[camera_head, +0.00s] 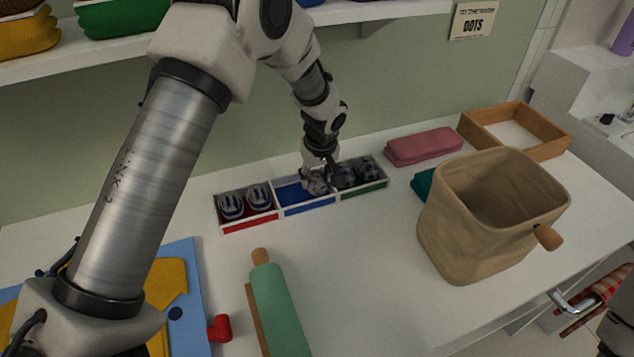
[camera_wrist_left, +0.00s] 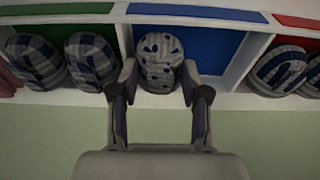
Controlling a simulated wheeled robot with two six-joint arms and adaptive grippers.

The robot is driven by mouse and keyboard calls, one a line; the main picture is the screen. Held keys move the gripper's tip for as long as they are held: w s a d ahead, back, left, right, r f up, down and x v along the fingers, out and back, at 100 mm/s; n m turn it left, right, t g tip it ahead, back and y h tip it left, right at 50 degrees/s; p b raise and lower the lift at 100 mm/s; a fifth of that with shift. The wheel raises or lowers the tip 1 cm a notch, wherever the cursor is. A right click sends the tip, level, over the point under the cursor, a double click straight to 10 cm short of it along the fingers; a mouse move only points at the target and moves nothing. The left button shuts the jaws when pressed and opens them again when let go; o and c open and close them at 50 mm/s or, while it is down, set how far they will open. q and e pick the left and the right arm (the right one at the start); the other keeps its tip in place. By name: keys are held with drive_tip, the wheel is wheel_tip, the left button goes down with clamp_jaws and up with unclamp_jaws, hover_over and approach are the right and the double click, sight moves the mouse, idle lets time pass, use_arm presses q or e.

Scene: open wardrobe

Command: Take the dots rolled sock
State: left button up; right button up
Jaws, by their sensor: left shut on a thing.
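The dots rolled sock (camera_wrist_left: 160,62) is pale grey with dark dots and sits between my left gripper's fingers in the left wrist view. My left gripper (camera_head: 322,172) is shut on this sock (camera_head: 315,185) at the blue middle compartment of a long white divided tray (camera_head: 280,213). The fingers (camera_wrist_left: 158,92) press on both sides of the sock. I cannot tell whether it is lifted off the compartment floor. The gripper partly hides the sock in the head view. My right gripper is not in view.
A tan fabric bin (camera_head: 455,235), a pink folded item (camera_head: 423,147) and a wooden tray (camera_head: 486,135) stand right. A "DOTS" sign (camera_head: 474,21) hangs above. A teal roll (camera_head: 278,310) lies in front.

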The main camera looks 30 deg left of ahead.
sight(317, 177)
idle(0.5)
use_arm(q)
drive_tip(key=shift+w+r+p, duration=0.1)
drive_tip(key=shift+r+p, duration=0.45)
drive_tip(key=shift+r, duration=0.1)
drive_tip(key=p+v, duration=0.1)
drive_tip(key=v, duration=0.1)
drive_tip(key=p+v, duration=0.1)
drive_tip(key=a+p+v, duration=0.1)
drive_tip(key=p+v, duration=0.1)
drive_tip(key=shift+w+d+r, duration=0.1)
drive_tip(key=shift+w+r, duration=0.2)
drive_tip(key=shift+r, duration=0.15)
drive_tip(key=shift+f, duration=0.1)
